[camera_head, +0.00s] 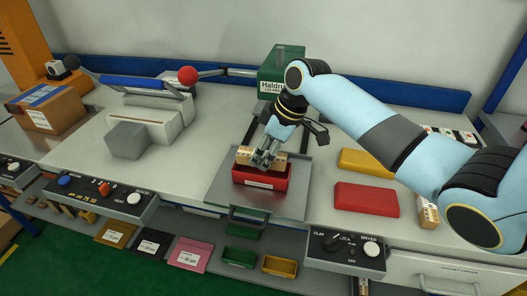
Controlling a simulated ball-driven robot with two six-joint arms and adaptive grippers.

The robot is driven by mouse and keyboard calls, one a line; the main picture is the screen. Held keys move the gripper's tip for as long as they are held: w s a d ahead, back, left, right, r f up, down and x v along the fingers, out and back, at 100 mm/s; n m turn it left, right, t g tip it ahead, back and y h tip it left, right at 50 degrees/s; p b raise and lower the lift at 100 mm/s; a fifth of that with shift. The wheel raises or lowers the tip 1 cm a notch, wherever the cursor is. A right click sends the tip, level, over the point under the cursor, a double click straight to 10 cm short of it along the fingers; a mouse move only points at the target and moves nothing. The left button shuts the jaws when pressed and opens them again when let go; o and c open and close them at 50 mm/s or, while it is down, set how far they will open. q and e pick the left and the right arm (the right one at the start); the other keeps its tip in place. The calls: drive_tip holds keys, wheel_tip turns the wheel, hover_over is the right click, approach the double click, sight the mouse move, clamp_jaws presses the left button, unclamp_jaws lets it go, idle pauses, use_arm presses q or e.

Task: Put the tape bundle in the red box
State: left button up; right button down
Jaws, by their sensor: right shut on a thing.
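The tape bundle (245,155) is a light tan, box-like bundle with dark marks. It sits at the top of the red box (263,176), partly inside it or just above its rim; I cannot tell which. My right gripper (265,158) points down over the red box and is shut on the bundle, hiding its middle. The red box has a white label on its front and stands on a grey metal plate. My left gripper is not in view.
A yellow block (367,162) and a red block (366,199) lie to the right of the plate. A green machine (276,84) stands behind. A grey block (127,141) and a cardboard box (49,112) are at the left. Control panels line the front edge.

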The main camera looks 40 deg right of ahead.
drive_tip(key=c, duration=0.8)
unclamp_jaws()
drive_tip(key=shift+c, duration=0.2)
drive_tip(key=v, duration=1.2)
